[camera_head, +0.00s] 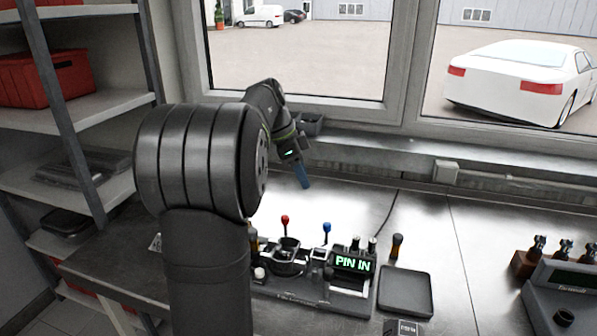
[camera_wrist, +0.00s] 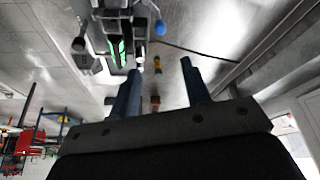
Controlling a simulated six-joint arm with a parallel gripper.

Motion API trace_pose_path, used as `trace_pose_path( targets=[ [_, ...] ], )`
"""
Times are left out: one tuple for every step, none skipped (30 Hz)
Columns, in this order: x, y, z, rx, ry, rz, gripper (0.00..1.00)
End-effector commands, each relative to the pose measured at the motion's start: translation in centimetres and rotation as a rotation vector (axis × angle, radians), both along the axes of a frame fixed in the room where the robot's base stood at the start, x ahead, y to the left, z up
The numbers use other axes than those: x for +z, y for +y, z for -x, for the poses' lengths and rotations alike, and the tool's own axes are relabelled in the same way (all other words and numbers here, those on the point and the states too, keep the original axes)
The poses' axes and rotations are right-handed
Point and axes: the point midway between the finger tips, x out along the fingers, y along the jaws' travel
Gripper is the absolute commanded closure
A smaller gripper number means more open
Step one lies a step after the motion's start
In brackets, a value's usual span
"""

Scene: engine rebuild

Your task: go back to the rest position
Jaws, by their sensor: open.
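My gripper (camera_head: 302,175) is up over the back of the bench near the window sill, its blue fingers pointing down. In the wrist view its two blue fingers (camera_wrist: 162,88) stand apart with nothing between them. Part of the fixture also shows in the wrist view (camera_wrist: 115,30), upside down. My own arm hides the fixture's left side.
An empty dark tray (camera_head: 404,292) lies right of the fixture, with an orange-and-black handled tool (camera_head: 397,246) behind it. Shelves (camera_head: 60,120) stand at left. The bench right of the tray is largely clear.

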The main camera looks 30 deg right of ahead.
Motion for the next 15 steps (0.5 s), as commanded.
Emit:
trace_pose_path(
  targets=[
    [0.0, 0.0, 0.0, 0.0, 0.0, 0.0, 0.57],
    [0.0, 0.0, 0.0, 0.0, 0.0, 0.0, 0.57],
    [0.0, 0.0, 0.0, 0.0, 0.0, 0.0, 0.57],
    [0.0, 0.0, 0.0, 0.0, 0.0, 0.0, 0.57],
    [0.0, 0.0, 0.0, 0.0, 0.0, 0.0, 0.57],
    [0.0, 0.0, 0.0, 0.0, 0.0, 0.0, 0.57],
    [-0.1, 0.0, 0.0, 0.0, 0.0, 0.0, 0.57],
    [-0.2, -0.1, 0.0, 0.0, 0.0, 0.0, 0.57],
    [-0.3, -0.1, 0.1, 0.0, 0.0, 0.0, 0.57],
    [-0.5, -0.2, 0.1, 0.0, 0.001, 0.0, 0.57],
    [-0.7, -0.3, 0.1, -0.001, 0.0, 0.0, 0.57],
    [-1.1, -0.5, 0.2, -0.002, 0.001, -0.001, 0.57],
    [-1.5, -0.6, 0.3, -0.002, 0.002, -0.001, 0.57],
    [-1.9, -0.8, 0.4, -0.002, 0.002, -0.001, 0.57],
    [-2.6, -1.0, 0.5, -0.002, 0.003, -0.001, 0.57]
  ],
)
